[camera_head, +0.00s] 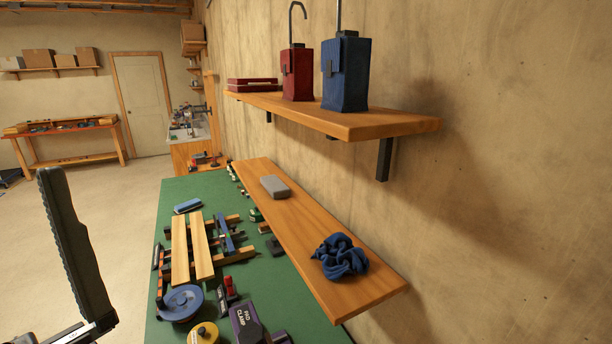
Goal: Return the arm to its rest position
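Part of my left gripper (75,245) shows at the lower left. One long dark ribbed finger stands up at a tilt from a metal mount at the bottom edge. The other finger is not clearly seen, so I cannot tell whether the gripper is open or shut. Nothing is seen held against the visible part. It is over the floor side, left of the green workbench (180,228) in the picture. My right arm and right gripper are not in view.
A lower wooden shelf (300,235) holds a grey block (274,187) and a crumpled blue cloth (340,256). An upper shelf (375,122) holds a red can (297,75) and a blue can (345,75). Clamps, boards and a blue disc (181,303) crowd the bench.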

